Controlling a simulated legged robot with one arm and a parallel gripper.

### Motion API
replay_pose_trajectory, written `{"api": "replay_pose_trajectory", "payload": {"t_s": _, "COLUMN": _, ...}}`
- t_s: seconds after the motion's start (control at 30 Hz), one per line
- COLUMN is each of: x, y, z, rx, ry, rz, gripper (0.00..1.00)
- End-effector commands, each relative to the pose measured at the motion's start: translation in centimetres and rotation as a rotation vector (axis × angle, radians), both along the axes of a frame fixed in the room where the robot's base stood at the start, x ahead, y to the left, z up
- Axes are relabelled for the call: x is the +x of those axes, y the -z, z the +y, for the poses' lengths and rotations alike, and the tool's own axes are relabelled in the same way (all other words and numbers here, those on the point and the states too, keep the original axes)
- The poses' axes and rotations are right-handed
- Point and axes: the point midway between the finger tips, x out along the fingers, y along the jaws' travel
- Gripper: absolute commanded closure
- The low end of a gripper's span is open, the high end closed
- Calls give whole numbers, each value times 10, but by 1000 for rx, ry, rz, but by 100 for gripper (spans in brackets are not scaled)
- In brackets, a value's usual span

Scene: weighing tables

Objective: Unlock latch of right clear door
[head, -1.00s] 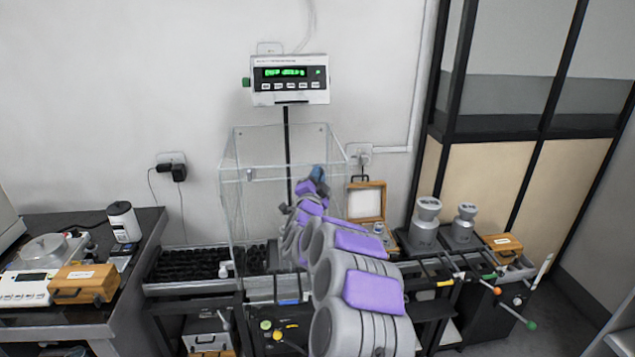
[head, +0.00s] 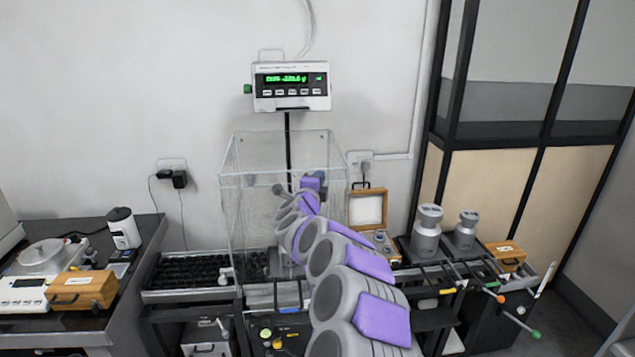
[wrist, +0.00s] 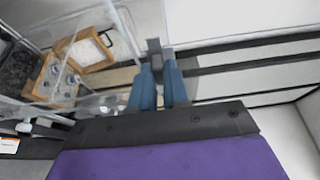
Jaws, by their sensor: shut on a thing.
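The clear-walled enclosure (head: 232,190) stands in the middle of the head view, around a black post. My arm reaches to its right side, and my gripper (head: 319,177) is at the upper right part of the clear wall. In the wrist view, the blue fingers of my gripper (wrist: 160,82) are close together on a small grey latch piece (wrist: 154,50), which sticks out past the fingertips. Clear panel edges (wrist: 125,30) run just left of the fingers. My arm hides much of the right door in the head view, and the latch's position cannot be read.
A display (head: 290,86) hangs above the enclosure. An open wooden case (head: 367,208) is close on the right, also in the wrist view (wrist: 84,50). A side table (head: 130,262) with instruments is at left.

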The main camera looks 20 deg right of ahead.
Motion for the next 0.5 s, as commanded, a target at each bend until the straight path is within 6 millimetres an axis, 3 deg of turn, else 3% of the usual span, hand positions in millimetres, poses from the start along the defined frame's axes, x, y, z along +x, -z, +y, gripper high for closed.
{"api": "replay_pose_trajectory", "payload": {"t_s": 0.47, "x": -1, "y": 6, "z": -1, "rx": 20, "ry": 4, "rz": 3, "gripper": 100}}
{"api": "replay_pose_trajectory", "payload": {"t_s": 0.5, "x": -1, "y": 6, "z": -2, "rx": 20, "ry": 4, "rz": 3, "gripper": 82}}
